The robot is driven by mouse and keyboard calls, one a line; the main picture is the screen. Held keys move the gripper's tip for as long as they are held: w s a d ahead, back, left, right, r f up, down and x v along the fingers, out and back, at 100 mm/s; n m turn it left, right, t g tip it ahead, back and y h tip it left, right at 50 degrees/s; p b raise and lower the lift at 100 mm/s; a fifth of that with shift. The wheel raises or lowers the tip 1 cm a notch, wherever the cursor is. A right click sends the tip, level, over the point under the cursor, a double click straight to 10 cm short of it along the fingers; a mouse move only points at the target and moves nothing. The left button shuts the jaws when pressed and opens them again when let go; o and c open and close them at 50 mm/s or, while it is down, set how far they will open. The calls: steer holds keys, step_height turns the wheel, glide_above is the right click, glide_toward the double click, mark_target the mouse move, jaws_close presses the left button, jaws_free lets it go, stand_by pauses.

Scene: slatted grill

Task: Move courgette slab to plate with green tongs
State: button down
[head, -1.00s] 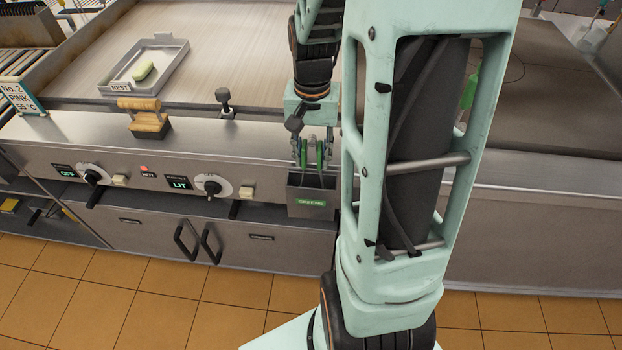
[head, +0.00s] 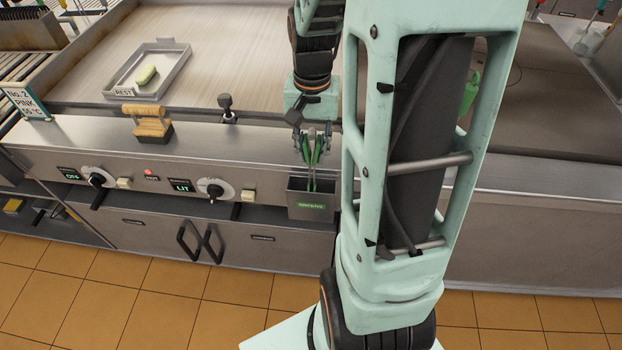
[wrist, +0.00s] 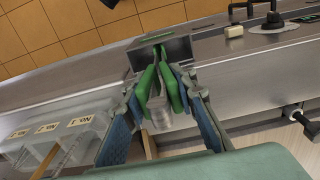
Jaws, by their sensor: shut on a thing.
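The courgette slab (head: 147,75), a pale green piece, lies in the metal tray marked REST (head: 150,66) on the griddle at the far left. The green tongs (head: 312,158) stand nearly upright with their lower ends in a grey holder (head: 309,198) on the front panel. My gripper (head: 316,140) is shut on the tongs' green handles. In the wrist view, my gripper (wrist: 164,110) has the green tongs (wrist: 158,82) between its blue pads, the holder (wrist: 160,55) beyond. No plate is clearly identifiable in these views.
A wooden-handled press (head: 150,122) stands on the front ledge, with a black knob (head: 226,105) to its right. Control dials (head: 212,188) stick out of the front panel. The wrist view shows labelled clear bins (wrist: 65,135). Much of the griddle is bare.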

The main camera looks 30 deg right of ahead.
mark_target(312, 131)
step_height(312, 131, up, 10)
steer(key=p, duration=0.6)
steer(key=shift+f+p, duration=0.25)
steer(key=shift+p, duration=0.05)
steer(key=shift+f, duration=0.1)
